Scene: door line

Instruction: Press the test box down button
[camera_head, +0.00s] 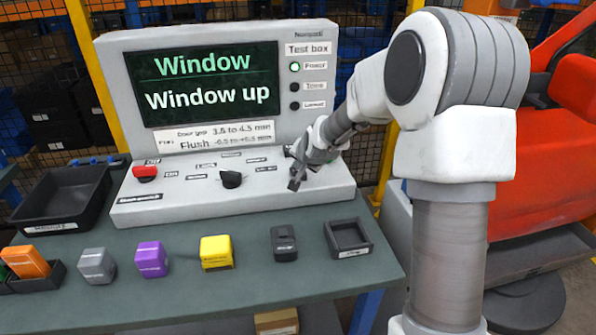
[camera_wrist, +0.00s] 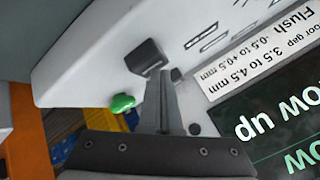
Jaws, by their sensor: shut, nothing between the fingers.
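The test box (camera_head: 220,110) is a pale console on a table, its screen (camera_head: 205,85) reading "Window" and "Window up". My gripper (camera_head: 299,173) is over the right part of its sloped panel, pointing down. In the wrist view its fingers (camera_wrist: 163,78) are shut and empty. Their tips are at a black block-shaped control (camera_wrist: 145,56); I cannot tell whether they touch it. A green button (camera_wrist: 122,103) shows beside the fingers. I cannot read a "down" label; the gripper hides part of the panel in the head view.
A red button (camera_head: 145,173) and a black knob (camera_head: 231,179) are on the panel's left and middle. Several coloured blocks, such as a yellow one (camera_head: 216,252), and a small black tray (camera_head: 348,237) are on the table (camera_head: 200,295) in front. A black bin (camera_head: 62,197) is at left.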

